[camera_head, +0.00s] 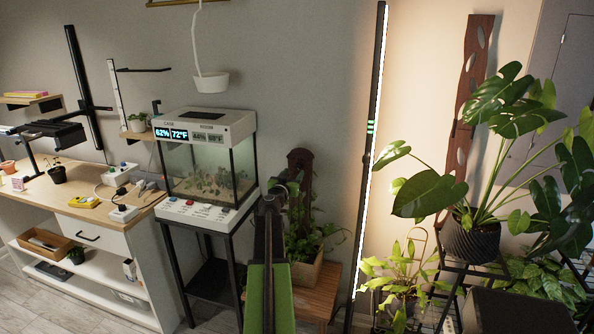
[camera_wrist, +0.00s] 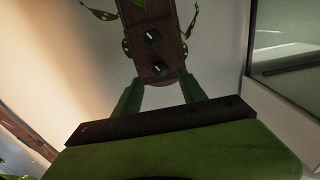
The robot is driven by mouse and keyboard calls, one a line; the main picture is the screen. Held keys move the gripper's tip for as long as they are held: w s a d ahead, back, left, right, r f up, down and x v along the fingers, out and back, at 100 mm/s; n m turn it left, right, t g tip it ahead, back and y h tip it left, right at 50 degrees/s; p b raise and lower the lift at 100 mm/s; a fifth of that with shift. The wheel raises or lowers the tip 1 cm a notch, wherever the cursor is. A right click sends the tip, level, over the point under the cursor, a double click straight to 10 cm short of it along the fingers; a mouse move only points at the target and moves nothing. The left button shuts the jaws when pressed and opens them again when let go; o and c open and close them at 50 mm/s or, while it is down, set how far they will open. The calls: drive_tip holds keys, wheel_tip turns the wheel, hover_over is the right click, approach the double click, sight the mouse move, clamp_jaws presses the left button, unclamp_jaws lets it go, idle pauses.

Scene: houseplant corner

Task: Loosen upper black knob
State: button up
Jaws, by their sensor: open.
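A brown wooden plank (camera_wrist: 152,52) reaches from the top of the wrist view toward my gripper (camera_wrist: 161,79). Two dark round shapes show on its face, one (camera_wrist: 152,37) farther from the fingers and one (camera_wrist: 157,69) nearer. They look like black knobs, but the view is too dim to be sure. The green fingers are open and apart, with the plank's end showing between their tips; I cannot tell if they touch it. In the head view the brown plank (camera_head: 300,165) stands upright in a planter, just right of my arm, which hides part of it.
A glass terrarium (camera_head: 210,160) on a black stand is close on the left. A wooden planter (camera_head: 305,268) with leafy plants sits on a low bench. A lit vertical lamp pole (camera_head: 370,165) and large potted plants (camera_head: 470,230) stand to the right.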

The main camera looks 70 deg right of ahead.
sight(297, 168)
drive_tip(key=d, duration=0.4)
drive_tip(key=shift+w+d, duration=0.15)
drive_tip(key=shift+d, duration=0.25)
clamp_jaws()
drive_tip(key=shift+d+r, duration=0.1)
